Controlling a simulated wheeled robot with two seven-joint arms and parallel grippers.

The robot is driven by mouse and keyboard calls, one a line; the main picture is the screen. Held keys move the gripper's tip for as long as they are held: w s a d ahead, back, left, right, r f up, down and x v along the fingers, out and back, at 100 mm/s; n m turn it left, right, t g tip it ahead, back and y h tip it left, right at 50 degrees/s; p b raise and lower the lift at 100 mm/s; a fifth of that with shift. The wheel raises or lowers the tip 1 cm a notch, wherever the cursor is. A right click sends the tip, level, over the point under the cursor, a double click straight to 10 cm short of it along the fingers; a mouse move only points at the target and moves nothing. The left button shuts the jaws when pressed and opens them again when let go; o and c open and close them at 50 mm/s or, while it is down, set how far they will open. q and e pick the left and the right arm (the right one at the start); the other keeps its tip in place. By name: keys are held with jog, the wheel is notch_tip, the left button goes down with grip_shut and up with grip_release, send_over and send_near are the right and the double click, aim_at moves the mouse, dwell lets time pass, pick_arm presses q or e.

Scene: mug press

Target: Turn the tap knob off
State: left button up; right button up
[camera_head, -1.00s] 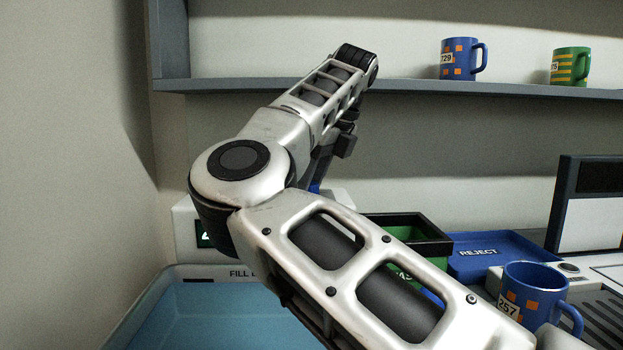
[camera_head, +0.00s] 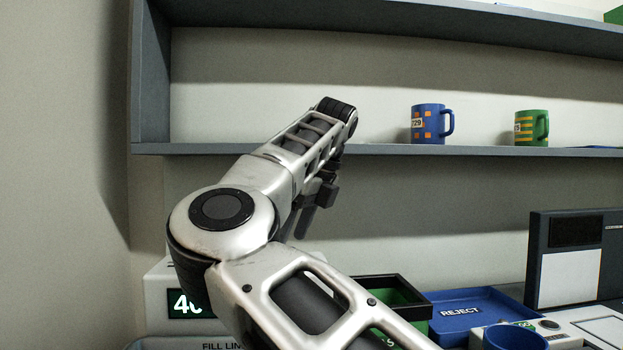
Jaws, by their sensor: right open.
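The tap knob does not show; my right arm covers the middle of the view where the tap may stand. My right gripper (camera_head: 302,218) is partly hidden behind my arm's wrist links. Its dark fingers point down below the upper shelf, in front of the back wall, and are open with nothing seen between them. My left gripper is not in view.
A shelf (camera_head: 400,150) holds a blue mug (camera_head: 427,124) and a green mug (camera_head: 531,128). At the lower right are a black-rimmed green bin (camera_head: 412,310), a blue reject tray (camera_head: 480,295), another blue mug (camera_head: 515,338) and a grey panel (camera_head: 570,260).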

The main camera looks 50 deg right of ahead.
jog(key=p+v, duration=0.2)
jog(key=v, duration=1.1)
jog(key=shift+p, duration=0.4)
jog(key=shift+d, duration=0.1)
